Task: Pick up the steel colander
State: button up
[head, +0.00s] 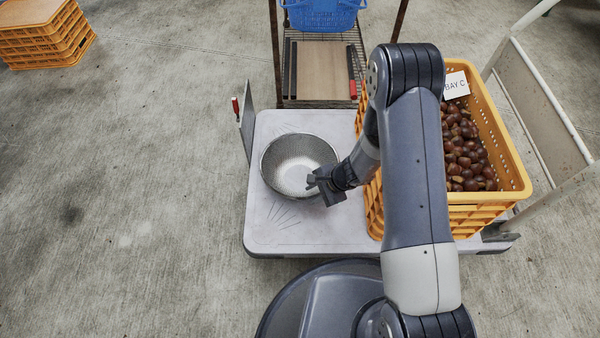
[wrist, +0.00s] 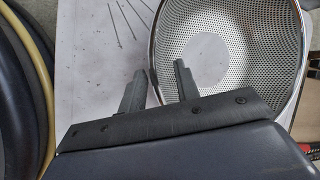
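The steel colander (head: 299,150) is a round, perforated metal bowl. It stands upright and empty on the pale platform of a cart. My gripper (head: 314,182) is at its near right rim in the head view. In the wrist view the colander (wrist: 222,52) fills the upper right. My gripper (wrist: 159,80) has its two fingers apart there, one on the outer side of the rim and one over the bowl side. A gap shows between fingers and rim. The exact height of the fingertips against the rim cannot be told.
The cart platform (head: 270,232) is bare left and in front of the colander. An orange crate (head: 512,165) of chestnuts (head: 465,150), labelled BAY C, stands on its right, partly behind my arm. Behind are a wire rack with a board (head: 322,70) and a blue basket (head: 322,14).

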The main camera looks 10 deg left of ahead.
jog(key=shift+x, duration=1.2)
grip_shut()
